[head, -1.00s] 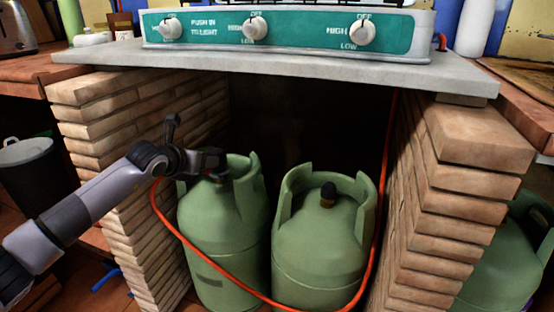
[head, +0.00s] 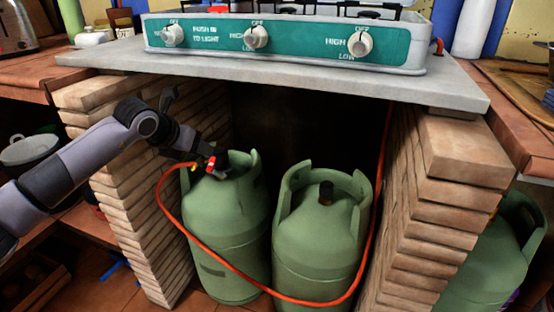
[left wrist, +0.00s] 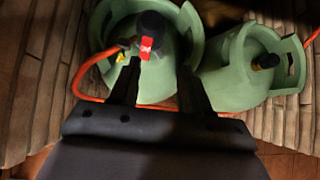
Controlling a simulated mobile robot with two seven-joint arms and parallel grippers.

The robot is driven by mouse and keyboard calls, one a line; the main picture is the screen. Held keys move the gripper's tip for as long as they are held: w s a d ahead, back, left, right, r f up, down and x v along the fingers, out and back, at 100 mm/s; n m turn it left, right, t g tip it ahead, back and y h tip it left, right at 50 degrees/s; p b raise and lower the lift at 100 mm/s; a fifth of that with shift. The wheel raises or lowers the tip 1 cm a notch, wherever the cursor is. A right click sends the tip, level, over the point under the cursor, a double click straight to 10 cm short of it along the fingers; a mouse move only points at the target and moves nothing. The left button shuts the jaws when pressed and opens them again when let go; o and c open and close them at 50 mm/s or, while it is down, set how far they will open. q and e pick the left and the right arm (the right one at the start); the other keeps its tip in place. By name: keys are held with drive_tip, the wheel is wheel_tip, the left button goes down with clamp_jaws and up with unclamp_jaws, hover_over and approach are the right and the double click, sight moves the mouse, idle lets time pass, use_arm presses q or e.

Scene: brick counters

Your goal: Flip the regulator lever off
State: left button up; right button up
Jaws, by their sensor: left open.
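The regulator sits on top of the left green gas cylinder (head: 225,235), with an orange hose (head: 163,205) running from it. Its red lever (head: 212,163) shows beside my left gripper (head: 203,170). In the left wrist view the black regulator (left wrist: 152,24) has the red lever (left wrist: 147,48) on its near side. There my left gripper (left wrist: 157,72) is open, its two dark fingers reaching towards the cylinder top. The lever lies just beyond the left fingertip; I cannot tell whether they touch. My right gripper is not in view.
A second green cylinder (head: 318,240) with a dark-capped valve stands close to the right. Brick walls (head: 125,190) and (head: 440,200) flank the cylinders under a grey slab (head: 270,75). A green-panelled stove (head: 290,40) stands on the slab.

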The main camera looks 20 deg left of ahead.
use_arm(q)
drive_tip(key=s+d+r+n+h+p, duration=0.2)
drive_tip(key=s+d+h+p, duration=0.3)
drive_tip(key=d, duration=0.6)
drive_tip(key=s+d+r+n+h+p, duration=0.3)
drive_tip(key=s+d+h+p, duration=0.2)
drive_tip(key=d, duration=0.7)
drive_tip(key=shift+s+r+h+p, duration=0.15)
drive_tip(key=shift+s+h+p, duration=0.05)
drive_tip(key=shift+h+p, duration=1)
